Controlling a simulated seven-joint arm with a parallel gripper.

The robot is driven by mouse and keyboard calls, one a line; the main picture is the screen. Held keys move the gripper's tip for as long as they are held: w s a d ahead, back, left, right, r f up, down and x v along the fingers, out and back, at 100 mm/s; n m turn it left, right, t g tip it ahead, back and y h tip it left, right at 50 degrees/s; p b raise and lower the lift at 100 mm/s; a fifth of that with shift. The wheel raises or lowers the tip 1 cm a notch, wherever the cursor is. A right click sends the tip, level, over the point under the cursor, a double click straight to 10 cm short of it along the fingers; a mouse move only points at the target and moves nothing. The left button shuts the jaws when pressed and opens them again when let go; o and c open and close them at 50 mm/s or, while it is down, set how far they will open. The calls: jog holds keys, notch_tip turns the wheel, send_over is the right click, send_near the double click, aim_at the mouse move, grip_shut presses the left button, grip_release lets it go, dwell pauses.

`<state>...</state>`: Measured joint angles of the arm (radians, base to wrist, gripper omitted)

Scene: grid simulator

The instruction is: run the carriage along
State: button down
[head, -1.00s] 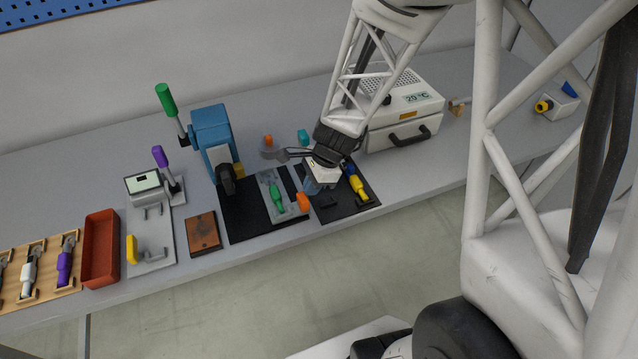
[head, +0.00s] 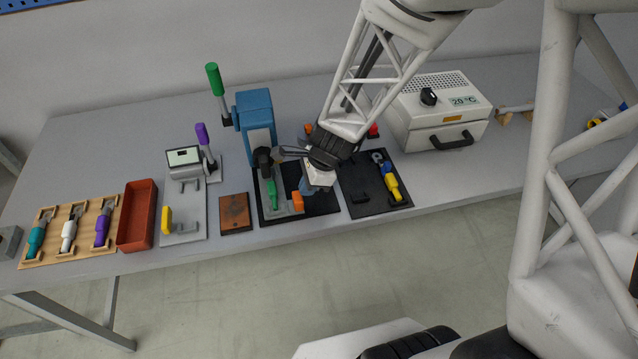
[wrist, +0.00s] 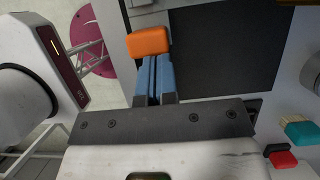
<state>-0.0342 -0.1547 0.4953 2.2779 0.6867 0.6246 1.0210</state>
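The carriage (head: 284,208) is a grey plate with a green-handled clamp (head: 271,190) on it and an orange knob (head: 298,201) at its right. It sits on the left part of a black base (head: 322,203), in front of and partly under the blue press (head: 254,110). My gripper (head: 305,188) is low over the base, right at the knob. In the wrist view, its blue fingers (wrist: 154,78) lie together, with their tips at the orange knob (wrist: 148,41). The exact contact is hidden. Nothing shows held between the fingers.
A black plate (head: 360,205) with a yellow-handled clamp (head: 391,182) lies to the right. A white box marked 20 °C (head: 436,112) stands behind it. A brown plate (head: 235,213), a grey fixture (head: 183,228) and a red tray (head: 137,215) are to the left.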

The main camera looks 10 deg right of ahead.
jog(key=shift+s+a, duration=0.1)
jog(key=shift+a, duration=0.45)
jog(key=shift+f, duration=0.1)
jog(key=shift+d, duration=0.1)
jog(key=shift+d, duration=1.4)
jog(key=shift+d+r, duration=0.35)
jog(key=shift+d, duration=0.4)
jog(key=v, duration=0.9)
jog(key=shift+r, duration=0.3)
